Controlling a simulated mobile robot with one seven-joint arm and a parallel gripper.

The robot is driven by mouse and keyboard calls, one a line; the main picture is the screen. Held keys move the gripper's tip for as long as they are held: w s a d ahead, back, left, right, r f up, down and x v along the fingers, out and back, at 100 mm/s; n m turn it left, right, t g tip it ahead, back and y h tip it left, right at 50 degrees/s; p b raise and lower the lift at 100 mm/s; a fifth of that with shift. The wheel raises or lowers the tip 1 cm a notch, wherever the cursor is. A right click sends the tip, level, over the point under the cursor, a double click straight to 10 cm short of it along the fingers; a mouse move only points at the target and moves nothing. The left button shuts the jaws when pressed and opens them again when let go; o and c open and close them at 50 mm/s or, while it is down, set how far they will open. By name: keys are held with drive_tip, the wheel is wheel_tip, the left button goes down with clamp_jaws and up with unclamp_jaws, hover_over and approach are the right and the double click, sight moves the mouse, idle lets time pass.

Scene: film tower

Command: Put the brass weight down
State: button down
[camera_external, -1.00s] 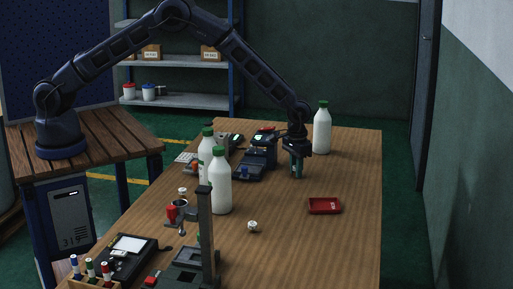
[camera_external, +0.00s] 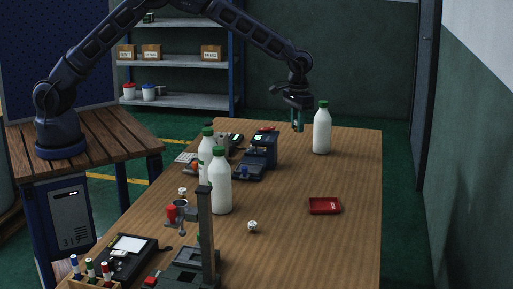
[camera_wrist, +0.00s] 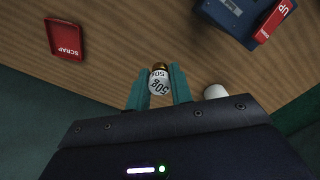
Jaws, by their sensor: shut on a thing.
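The brass weight (camera_wrist: 160,75) shows in the wrist view with a white face marked 50g. My gripper (camera_wrist: 158,85) is shut on it, with one teal finger on each side. In the external view my gripper (camera_external: 297,122) hangs at the far end of the table, left of a white bottle, clear of the tabletop. The weight is too small or hidden to make out there.
The wooden table (camera_external: 290,240) has free room around the red tray (camera_external: 324,206), marked SCRAP in the wrist view (camera_wrist: 65,38). A green-capped bottle (camera_external: 322,132) stands near my gripper. A dark blue device (camera_external: 262,150) stands left. A small white-topped object (camera_external: 252,226) stands nearer.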

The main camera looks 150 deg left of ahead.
drive_tip(key=shift+r, duration=1.85)
drive_tip(key=w+d, duration=1.7)
hover_over(245, 247)
wheel_tip(245, 247, down, 20)
drive_tip(key=shift+r, duration=0.15)
drive_tip(key=c, duration=1.5)
unclamp_jaws()
drive_tip(key=shift+c, duration=0.2)
drive_tip(key=o, duration=0.3)
